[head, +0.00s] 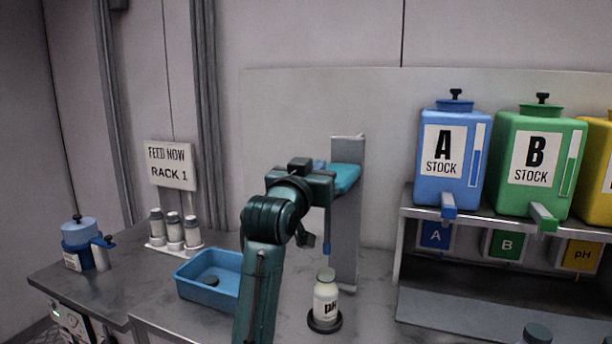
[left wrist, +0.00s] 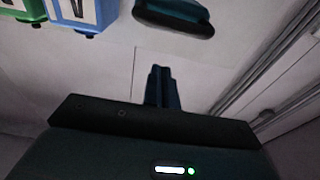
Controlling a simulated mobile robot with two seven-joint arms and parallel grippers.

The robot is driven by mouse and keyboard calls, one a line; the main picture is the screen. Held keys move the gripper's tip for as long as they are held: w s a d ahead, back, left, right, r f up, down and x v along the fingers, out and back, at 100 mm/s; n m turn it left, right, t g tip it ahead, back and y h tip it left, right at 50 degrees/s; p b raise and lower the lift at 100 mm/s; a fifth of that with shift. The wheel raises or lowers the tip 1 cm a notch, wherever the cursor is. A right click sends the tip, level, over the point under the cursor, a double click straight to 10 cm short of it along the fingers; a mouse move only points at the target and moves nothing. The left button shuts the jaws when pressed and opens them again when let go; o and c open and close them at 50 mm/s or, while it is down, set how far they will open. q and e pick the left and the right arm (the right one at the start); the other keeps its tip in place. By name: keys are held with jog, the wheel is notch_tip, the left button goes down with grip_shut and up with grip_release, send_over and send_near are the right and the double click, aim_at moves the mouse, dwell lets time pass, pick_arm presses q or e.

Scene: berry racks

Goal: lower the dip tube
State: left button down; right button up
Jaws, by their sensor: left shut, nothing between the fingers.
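A grey upright stand (head: 347,235) on the bench carries a teal head (head: 346,177). A slim blue tube (head: 327,232), which looks like the dip tube, hangs below that head and ends above the white pH bottle (head: 325,298). My left gripper (head: 318,182) is in front of the stand at the height of the head, and its hand hides part of the head and the tube's top. In the left wrist view its fingers (left wrist: 161,88) are shut and empty, with a teal part (left wrist: 173,18) beyond them. My right gripper is not in view.
The bottle stands in a dark ring (head: 324,323). A blue tray (head: 196,288) is left of my arm, near several small bottles (head: 174,231) and a blue jug (head: 80,245). Stock tanks A (head: 450,150) and B (head: 540,160) stand on a shelf at right.

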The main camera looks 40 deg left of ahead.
pick_arm(q)
jog(key=f, duration=0.4)
jog(key=shift+s, duration=0.2)
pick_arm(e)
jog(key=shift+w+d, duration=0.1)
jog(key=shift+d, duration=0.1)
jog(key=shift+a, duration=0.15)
pick_arm(q)
notch_tip(320, 180, down, 17)
jog(key=b, duration=0.7)
jog(key=shift+b, duration=0.35)
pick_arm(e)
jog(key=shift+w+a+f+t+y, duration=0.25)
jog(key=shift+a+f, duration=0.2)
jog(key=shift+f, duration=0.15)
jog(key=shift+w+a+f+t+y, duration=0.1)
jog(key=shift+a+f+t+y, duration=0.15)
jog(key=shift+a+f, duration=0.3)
pick_arm(q)
jog(key=shift+f, duration=0.1)
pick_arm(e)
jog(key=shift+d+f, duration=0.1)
